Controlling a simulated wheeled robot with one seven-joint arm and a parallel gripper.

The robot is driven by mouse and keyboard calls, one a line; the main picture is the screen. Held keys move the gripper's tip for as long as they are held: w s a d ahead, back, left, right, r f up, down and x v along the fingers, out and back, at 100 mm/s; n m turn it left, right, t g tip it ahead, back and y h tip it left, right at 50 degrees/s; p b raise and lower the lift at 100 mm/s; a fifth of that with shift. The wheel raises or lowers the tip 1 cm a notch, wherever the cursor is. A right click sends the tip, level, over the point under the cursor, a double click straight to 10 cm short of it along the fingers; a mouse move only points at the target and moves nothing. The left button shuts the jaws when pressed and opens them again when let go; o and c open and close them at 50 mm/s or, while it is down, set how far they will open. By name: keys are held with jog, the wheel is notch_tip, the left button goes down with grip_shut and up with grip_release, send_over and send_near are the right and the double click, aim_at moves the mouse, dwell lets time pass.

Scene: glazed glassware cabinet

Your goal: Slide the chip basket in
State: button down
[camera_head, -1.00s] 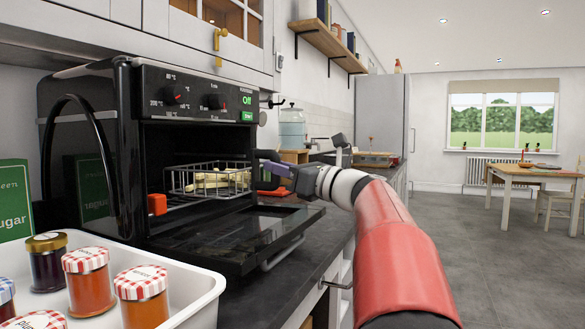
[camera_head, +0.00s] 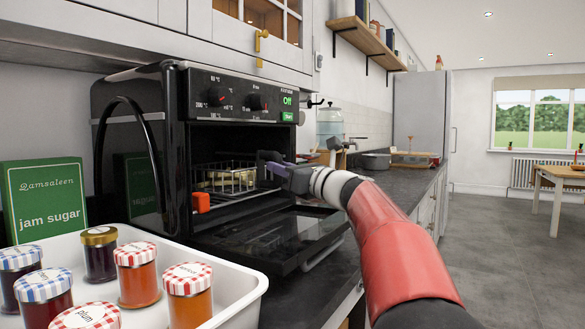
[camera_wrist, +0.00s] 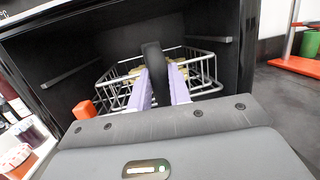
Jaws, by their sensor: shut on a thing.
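The chip basket (camera_head: 225,180) is a wire basket with pale chips in it. It sits at the mouth of the black oven (camera_head: 182,100), partly inside the cavity. My gripper (camera_wrist: 162,92) is shut on the basket's dark handle (camera_wrist: 153,60), with its purple fingers on either side. In the head view my gripper (camera_head: 268,168) is at the basket's right end, in front of the oven opening. The oven door (camera_head: 275,240) is folded down flat. The wrist view shows the basket (camera_wrist: 206,72) between the cavity's side walls. The basket's far end is hard to make out.
An orange block (camera_head: 201,202) shows at the opening's left side, and in the wrist view (camera_wrist: 84,109). A white tray (camera_head: 235,290) of jam jars stands in front of the oven. A green jam sugar box (camera_head: 43,200) is at left.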

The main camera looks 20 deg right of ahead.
aim_at(261, 175)
jog(key=shift+w+a+f, duration=0.1)
jog(key=shift+w+a, duration=0.8)
jog(key=shift+w, duration=0.4)
jog(key=shift+w+a, duration=0.85)
jog(key=shift+w, duration=0.45)
jog(key=shift+w+a+f, duration=0.1)
jog(key=shift+w+a, duration=0.8)
jog(key=shift+w, duration=0.4)
jog(key=shift+r, duration=0.1)
jog(key=shift+f+b, duration=0.45)
jog(key=shift+f, duration=0.15)
jog(key=c, duration=1.3)
grip_release()
jog(key=shift+c, duration=0.2)
jog(key=shift+o, duration=0.7)
jog(key=shift+d, duration=0.1)
jog(key=b+v, duration=0.2)
jog(key=v, duration=0.5)
jog(key=shift+f, duration=0.1)
jog(key=shift+s+d, duration=0.1)
jog(key=shift+s, duration=0.25)
